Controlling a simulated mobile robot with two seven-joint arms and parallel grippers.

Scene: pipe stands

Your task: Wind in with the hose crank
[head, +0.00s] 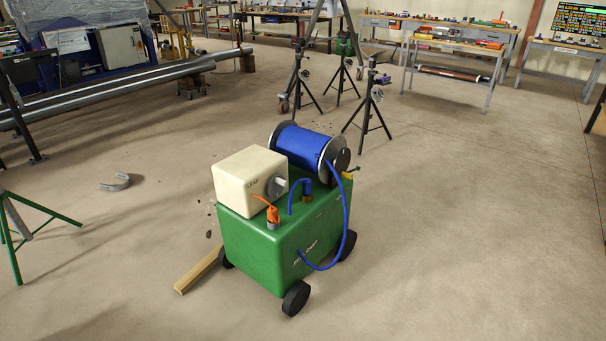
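A green wheeled cart (265,250) stands on the floor in the middle of the head view. On its back right sits a reel (302,145) of blue hose between dark round end plates. Blue hose (352,215) loops from the reel down the cart's right side to its front face. A small part like a handle (350,173) shows beside the reel's right end plate; I cannot tell if it is the crank. A cream box (245,179) with a round grey knob (278,186) sits left of the reel. Neither of my grippers is in view.
A wooden beam (199,270) lies on the floor against the cart's left side. Black tripod stands (370,108) stand behind the cart. A green stand (22,225) and a curved grey piece (116,183) are at left. Floor to the right and in front is clear.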

